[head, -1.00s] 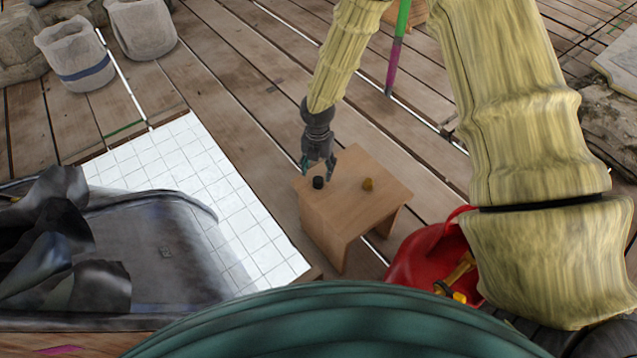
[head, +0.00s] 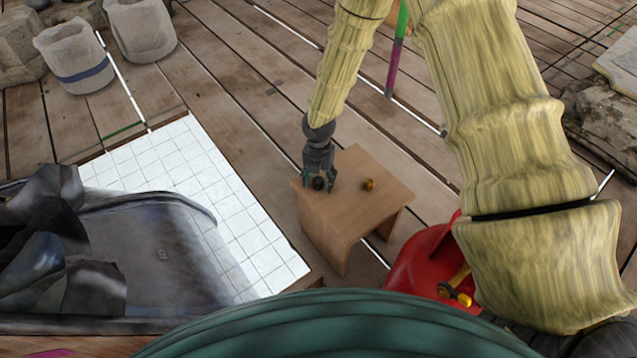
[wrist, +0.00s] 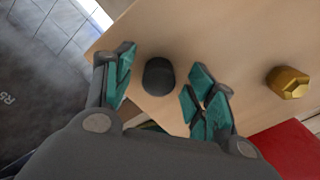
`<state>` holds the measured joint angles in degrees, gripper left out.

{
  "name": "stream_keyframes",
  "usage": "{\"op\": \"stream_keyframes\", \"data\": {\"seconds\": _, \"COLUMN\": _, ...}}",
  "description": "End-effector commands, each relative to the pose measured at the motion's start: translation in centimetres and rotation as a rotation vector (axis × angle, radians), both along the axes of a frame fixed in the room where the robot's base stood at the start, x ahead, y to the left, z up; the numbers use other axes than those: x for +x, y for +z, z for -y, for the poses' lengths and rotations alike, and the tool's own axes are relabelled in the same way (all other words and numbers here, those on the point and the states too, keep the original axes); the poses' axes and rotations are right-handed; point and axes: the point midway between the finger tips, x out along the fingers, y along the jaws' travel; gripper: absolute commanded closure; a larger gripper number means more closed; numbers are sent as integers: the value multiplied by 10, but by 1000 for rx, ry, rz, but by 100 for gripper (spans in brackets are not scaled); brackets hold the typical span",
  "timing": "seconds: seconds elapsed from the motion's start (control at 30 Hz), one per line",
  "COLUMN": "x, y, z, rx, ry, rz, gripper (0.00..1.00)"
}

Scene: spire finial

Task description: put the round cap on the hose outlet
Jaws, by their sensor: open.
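The round cap is a small dark cylinder (wrist: 158,76) standing on a small wooden table (head: 355,205). In the head view the cap (head: 318,184) shows between my fingers. My gripper (head: 319,180) is open, with one teal-padded finger on each side of the cap. In the wrist view a gap shows between the cap and each finger. To the right on the table sits a brass faceted piece (wrist: 288,83), also in the head view (head: 369,184). A red body (head: 420,262) with brass fittings (head: 455,290) stands beside the table; I cannot tell whether these include the hose outlet.
White tiles (head: 225,205) and a dark grey tub-like object (head: 160,250) lie left of the table. A green and purple pole (head: 397,50) stands behind. Two grey sacks (head: 78,58) are at the far left. Plank floor behind the table is mostly clear.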

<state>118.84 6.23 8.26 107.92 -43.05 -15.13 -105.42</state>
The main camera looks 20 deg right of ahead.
Motion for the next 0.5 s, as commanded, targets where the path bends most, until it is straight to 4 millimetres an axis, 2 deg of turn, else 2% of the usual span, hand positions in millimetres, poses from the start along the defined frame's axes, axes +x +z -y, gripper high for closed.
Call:
{"op": "stream_keyframes", "data": {"seconds": 0.13, "x": 0, "y": 0, "z": 0, "rx": 0, "ry": 0, "rz": 0, "gripper": 44}}
{"op": "stream_keyframes", "data": {"seconds": 0.4, "x": 0, "y": 0, "z": 0, "rx": 0, "ry": 0, "rz": 0, "gripper": 92}}
{"op": "stream_keyframes", "data": {"seconds": 0.5, "x": 0, "y": 0, "z": 0, "rx": 0, "ry": 0, "rz": 0, "gripper": 93}}
